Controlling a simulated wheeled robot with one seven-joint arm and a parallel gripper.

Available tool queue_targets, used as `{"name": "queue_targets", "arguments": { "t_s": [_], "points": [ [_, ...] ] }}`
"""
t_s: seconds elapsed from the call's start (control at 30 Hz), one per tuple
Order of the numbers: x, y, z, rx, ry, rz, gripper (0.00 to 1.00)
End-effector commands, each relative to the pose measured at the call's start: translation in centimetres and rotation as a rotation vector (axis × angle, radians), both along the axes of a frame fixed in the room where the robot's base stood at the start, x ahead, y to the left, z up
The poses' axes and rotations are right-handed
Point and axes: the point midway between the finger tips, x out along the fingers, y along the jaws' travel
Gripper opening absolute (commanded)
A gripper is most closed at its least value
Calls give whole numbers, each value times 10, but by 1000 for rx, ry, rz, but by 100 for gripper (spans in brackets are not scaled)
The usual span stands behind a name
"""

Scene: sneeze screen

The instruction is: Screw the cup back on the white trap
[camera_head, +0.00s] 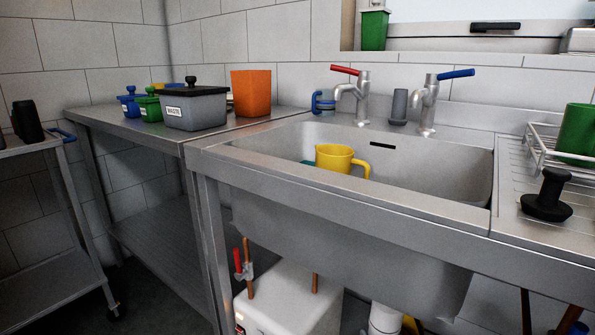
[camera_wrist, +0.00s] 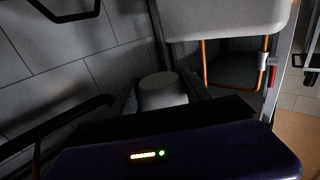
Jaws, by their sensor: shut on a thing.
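The white trap (camera_head: 385,318) shows in the head view under the sink, cut off by the bottom edge of the picture. In the wrist view a pale, rounded cup (camera_wrist: 163,92) sits between the two dark fingers of my gripper (camera_wrist: 160,82), which is shut on it. The fingers hide its sides, and my own wrist hides its lower part. The head view does not show my gripper or the cup. I cannot tell from the wrist view whether the cup touches the trap.
A white heater box (camera_head: 290,298) stands under the sink (camera_head: 340,232), with copper pipes and a red valve handle (camera_head: 238,262) beside it. A yellow mug (camera_head: 338,158) stands in the basin.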

Motion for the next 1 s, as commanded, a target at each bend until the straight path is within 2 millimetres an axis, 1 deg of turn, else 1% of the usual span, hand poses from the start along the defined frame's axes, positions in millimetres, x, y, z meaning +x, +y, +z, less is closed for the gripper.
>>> {"name": "queue_targets", "arguments": {
  "t_s": [0.03, 0.17, 0.2, 0.23, 0.57, 0.67, 1.0],
  "points": [
    [0, -3, 0, -3, 1, 35, 16],
    [1, -3, 0, -2, 1, 136, 16],
    [0, 0, -1, 0, 2, 132, 64],
    [0, 0, 0, 0, 2, 131, 70],
    [-1, -1, 0, -1, 1, 128, 71],
    [-5, -3, 1, 0, 2, 127, 71],
    [-29, -9, 2, 0, 2, 126, 71]
  ]
}}
